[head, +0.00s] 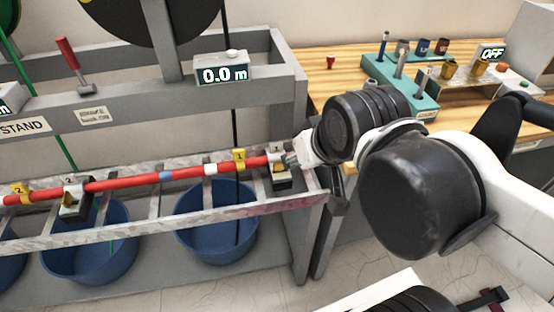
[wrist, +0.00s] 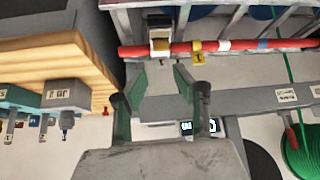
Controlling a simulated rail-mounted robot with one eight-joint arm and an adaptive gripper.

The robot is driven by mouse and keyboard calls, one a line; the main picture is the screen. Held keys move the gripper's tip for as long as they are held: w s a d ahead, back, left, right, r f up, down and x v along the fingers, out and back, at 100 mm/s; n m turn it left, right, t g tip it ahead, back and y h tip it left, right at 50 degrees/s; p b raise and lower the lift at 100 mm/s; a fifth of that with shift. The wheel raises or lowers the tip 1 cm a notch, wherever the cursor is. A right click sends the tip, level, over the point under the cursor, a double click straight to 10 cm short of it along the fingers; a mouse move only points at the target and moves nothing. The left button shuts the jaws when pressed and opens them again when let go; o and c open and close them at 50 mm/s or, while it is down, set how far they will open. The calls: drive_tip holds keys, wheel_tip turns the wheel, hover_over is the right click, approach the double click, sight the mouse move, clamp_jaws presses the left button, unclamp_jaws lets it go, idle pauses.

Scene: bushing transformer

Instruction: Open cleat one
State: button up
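Cleat one (head: 282,180) is a small grey and dark block at the right end of the red cable (head: 200,172), on the ladder tray. A small tag marked 1 shows above it. In the wrist view cleat one (wrist: 159,34) lies at the top centre, just beyond my fingertips. My gripper (head: 292,158) is close beside cleat one in the head view and partly covers it. In the wrist view my gripper (wrist: 160,70) has its fingers apart with nothing between them. I cannot tell whether the fingers touch the cleat, or whether its top is latched.
Cleat two (head: 74,198) sits further left on the tray (head: 130,240). A yellow tag (head: 239,157) is on the cable near cleat one. Blue bins (head: 215,225) stand below. A wooden bench (head: 330,85) with a teal tool holder (head: 412,98) is behind my arm.

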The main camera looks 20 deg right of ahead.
drive_tip(key=shift+o, duration=1.4)
drive_tip(key=shift+w+r, duration=0.1)
drive_tip(key=shift+o, duration=0.6)
drive_tip(key=shift+w+r, duration=0.25)
wheel_tip(320, 180, up, 2)
drive_tip(key=m+g+p, duration=0.2)
drive_tip(key=g+p, duration=0.4)
drive_tip(key=g, duration=0.1)
hover_over(276, 143)
wheel_tip(276, 143, down, 14)
drive_tip(key=shift+r+b, duration=0.1)
drive_tip(key=shift+b, duration=1.1)
clamp_jaws()
